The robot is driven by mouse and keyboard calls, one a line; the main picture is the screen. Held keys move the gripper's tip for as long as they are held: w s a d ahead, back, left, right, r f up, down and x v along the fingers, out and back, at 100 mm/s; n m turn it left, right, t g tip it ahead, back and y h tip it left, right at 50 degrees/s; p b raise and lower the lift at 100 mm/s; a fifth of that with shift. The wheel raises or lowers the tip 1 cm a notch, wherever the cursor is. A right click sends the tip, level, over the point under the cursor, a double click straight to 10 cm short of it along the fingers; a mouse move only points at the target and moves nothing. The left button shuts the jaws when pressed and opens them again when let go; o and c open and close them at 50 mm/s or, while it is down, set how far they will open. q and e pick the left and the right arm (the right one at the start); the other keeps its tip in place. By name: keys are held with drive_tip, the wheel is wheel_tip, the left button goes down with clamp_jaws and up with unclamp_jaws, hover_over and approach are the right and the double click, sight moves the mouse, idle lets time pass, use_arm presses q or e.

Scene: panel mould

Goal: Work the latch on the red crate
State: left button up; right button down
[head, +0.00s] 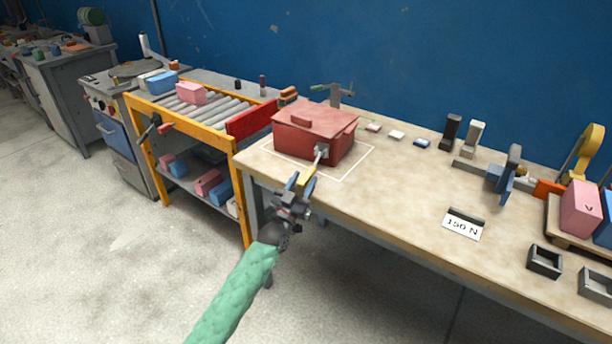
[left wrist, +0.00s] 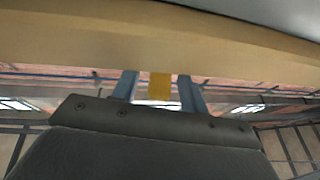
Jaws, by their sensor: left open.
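The red crate (head: 304,139) sits with its lid down inside a white outlined square on the workbench, near the bench's left end. Its latch (head: 321,153) is on the front face, with a grey mount and a lever ending in a yellow handle (head: 307,175) that points down toward me. My left gripper (head: 298,182) is open at the bench's front edge, right at the handle's end. In the left wrist view the yellow handle (left wrist: 160,87) shows between the two blue-grey fingers, with space on both sides. My right gripper is not in view.
The workbench (head: 400,190) has a front edge close to my left gripper. A yellow-framed roller rack (head: 190,115) stands to the left.

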sight(311, 168)
use_arm(q)
drive_tip(key=shift+x, duration=1.15)
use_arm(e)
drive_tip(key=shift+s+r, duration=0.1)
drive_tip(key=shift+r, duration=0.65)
use_arm(q)
clamp_jaws()
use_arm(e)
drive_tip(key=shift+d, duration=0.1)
